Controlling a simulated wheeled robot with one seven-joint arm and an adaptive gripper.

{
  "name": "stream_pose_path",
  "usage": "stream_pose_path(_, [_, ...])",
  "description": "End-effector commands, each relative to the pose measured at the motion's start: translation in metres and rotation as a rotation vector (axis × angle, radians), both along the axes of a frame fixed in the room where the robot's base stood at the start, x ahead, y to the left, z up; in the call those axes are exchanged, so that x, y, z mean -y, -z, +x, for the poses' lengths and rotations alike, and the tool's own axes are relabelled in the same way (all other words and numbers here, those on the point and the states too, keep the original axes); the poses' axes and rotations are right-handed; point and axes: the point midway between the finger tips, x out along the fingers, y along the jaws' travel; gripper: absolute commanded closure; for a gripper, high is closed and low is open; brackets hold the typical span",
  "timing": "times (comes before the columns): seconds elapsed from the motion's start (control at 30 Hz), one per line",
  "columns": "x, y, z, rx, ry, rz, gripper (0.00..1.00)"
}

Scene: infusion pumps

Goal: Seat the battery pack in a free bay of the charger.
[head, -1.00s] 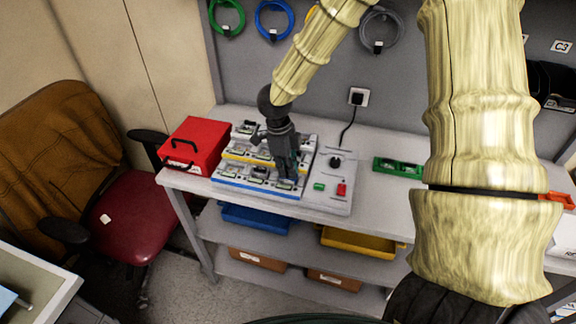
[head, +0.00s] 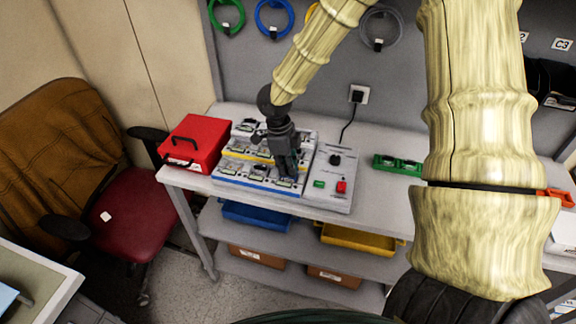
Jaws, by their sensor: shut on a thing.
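The charger (head: 230,180) stands on the bench as a stepped light-grey block with rows of bays edged in yellow and blue. A control panel (head: 333,185) with a black knob, a green button and a red switch is at its right. My gripper (head: 288,172) points down over the right part of the charger's front rows. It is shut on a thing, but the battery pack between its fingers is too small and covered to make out. I cannot tell whether the pack touches a bay. Several bays hold dark or green items; the gripper hides some bays.
A red case (head: 196,143) stands close to the charger's left. A green tray (head: 398,164) lies to the right on the bench (head: 375,193). A black cable runs to a wall socket (head: 358,94). A red chair (head: 130,213) stands left of the bench.

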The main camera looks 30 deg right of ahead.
Motion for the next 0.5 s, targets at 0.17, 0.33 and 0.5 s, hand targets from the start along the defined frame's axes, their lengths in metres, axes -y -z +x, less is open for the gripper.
stream_pose_path(0.17, [0.0,0.0005,0.0002,0.0,0.0,0.0,0.73])
stream_pose_path(0.33, [0.0004,0.0004,0.0004,0.001,0.0,-0.001,0.64])
stream_pose_path(0.5, [0.0006,0.0002,0.0007,0.001,0.0,0.0,0.64])
